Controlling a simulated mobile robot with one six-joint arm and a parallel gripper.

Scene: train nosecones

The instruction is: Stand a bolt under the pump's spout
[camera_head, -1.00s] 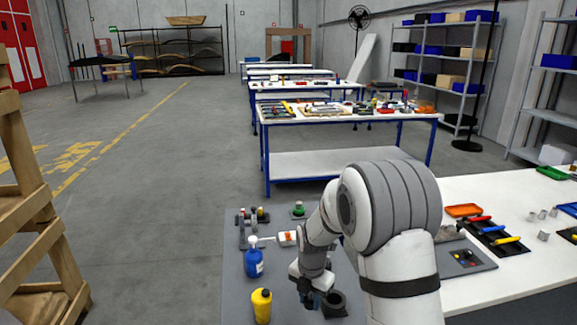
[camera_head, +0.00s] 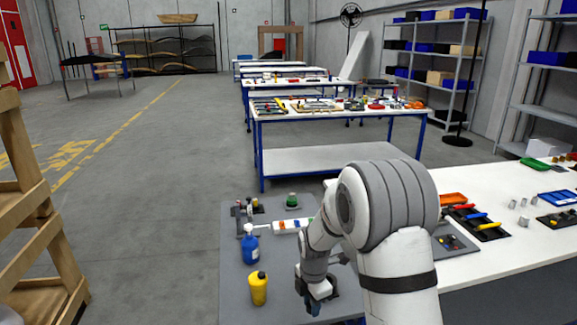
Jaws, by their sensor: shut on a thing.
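The pump (camera_head: 250,248) is a blue bottle with a white top, upright on the grey table on the left. Its white spout (camera_head: 261,227) points to the right. My gripper (camera_head: 317,298) is low over the table, to the right of and nearer than the pump. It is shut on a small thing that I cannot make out. I cannot pick out a bolt for certain.
A yellow bottle (camera_head: 258,288) stands in front of the pump. A white and orange block (camera_head: 287,226) lies right of the spout. A dark rack (camera_head: 245,209) and a green-topped thing (camera_head: 293,201) are behind. The white table with trays (camera_head: 453,199) is to the right.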

